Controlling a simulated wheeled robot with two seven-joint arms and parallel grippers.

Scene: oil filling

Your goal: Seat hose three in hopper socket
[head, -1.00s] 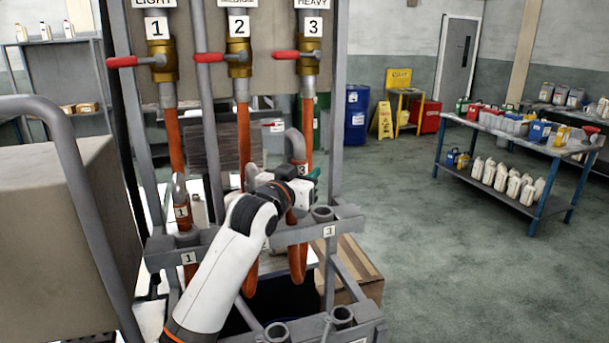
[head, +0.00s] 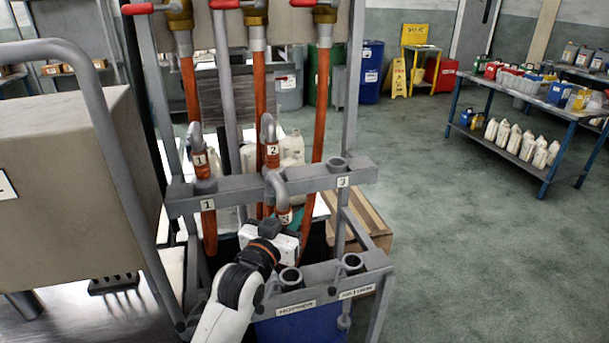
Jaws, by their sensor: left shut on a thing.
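Hose three (head: 285,217) is an orange hose with a grey bent end and a white 3 label. My left gripper (head: 291,224) is shut on it near the label, between the upper rack bar and the lower bar. The hopper socket (head: 290,278) is a grey upright ring on the lower bar, above a HOPPER label (head: 296,308). It looks empty, and the held hose end is above and behind it, apart from it. My gripper's wrist partly hides the hose. My right gripper is not in view.
Hose one (head: 201,160) and hose two (head: 271,150) stand in the upper rack. Rack socket 3 (head: 337,164) is empty. A second lower socket (head: 352,263) stands right of the hopper socket. A blue container (head: 300,330) is below. Open floor lies to the right.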

